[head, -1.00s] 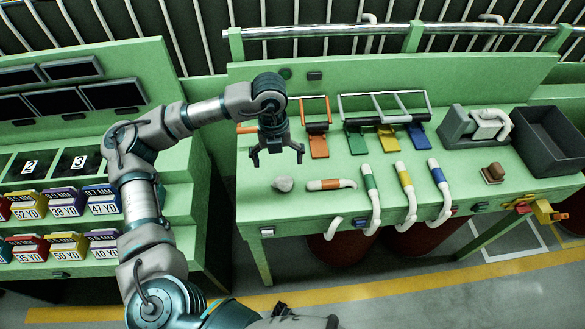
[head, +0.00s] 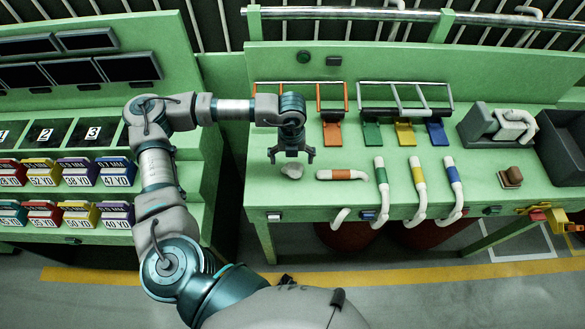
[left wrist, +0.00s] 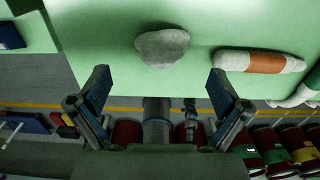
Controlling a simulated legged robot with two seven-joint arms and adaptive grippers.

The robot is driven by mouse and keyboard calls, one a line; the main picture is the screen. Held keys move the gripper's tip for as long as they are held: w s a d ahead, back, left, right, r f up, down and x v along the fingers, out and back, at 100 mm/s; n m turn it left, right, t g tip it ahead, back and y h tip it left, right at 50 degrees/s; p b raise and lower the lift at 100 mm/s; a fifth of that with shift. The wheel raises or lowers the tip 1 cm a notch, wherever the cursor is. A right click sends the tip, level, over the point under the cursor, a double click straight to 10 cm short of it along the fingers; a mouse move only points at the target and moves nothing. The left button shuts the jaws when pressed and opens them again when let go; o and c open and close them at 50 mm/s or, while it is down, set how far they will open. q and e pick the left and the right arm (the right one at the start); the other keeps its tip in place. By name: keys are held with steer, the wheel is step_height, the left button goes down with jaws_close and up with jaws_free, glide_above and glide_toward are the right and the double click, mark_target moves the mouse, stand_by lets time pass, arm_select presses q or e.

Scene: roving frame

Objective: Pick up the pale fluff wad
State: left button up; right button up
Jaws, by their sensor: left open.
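The pale fluff wad (head: 292,170) is a small grey-white lump on the green bench top, near its front left part. In the left wrist view the wad (left wrist: 162,47) lies ahead of the fingertips, roughly centred between them and apart from them. My left gripper (head: 291,156) points down just above and behind the wad in the head view. Its two fingers (left wrist: 160,85) are spread wide with nothing between them. My right gripper is not in view.
A white tube with an orange band (head: 342,175) lies just right of the wad. Further right are banded upright hoses (head: 383,185), a brown block (head: 511,177) and a dark bin (head: 567,150). A rack of coloured cards (head: 75,172) stands left. Bare bench lies around the wad.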

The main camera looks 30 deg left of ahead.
mark_target(292, 166)
arm_select(q)
step_height(292, 166, down, 4)
steer(key=shift+w+a+r+p, duration=0.1)
steer(key=shift+a+p, duration=0.05)
steer(key=shift+p, duration=0.25)
steer(key=shift+d+f, duration=0.2)
steer(key=shift+f, duration=0.4)
steer(key=shift+d, duration=0.1)
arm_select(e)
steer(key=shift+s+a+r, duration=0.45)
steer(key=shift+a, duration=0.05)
arm_select(q)
steer(key=c, duration=1)
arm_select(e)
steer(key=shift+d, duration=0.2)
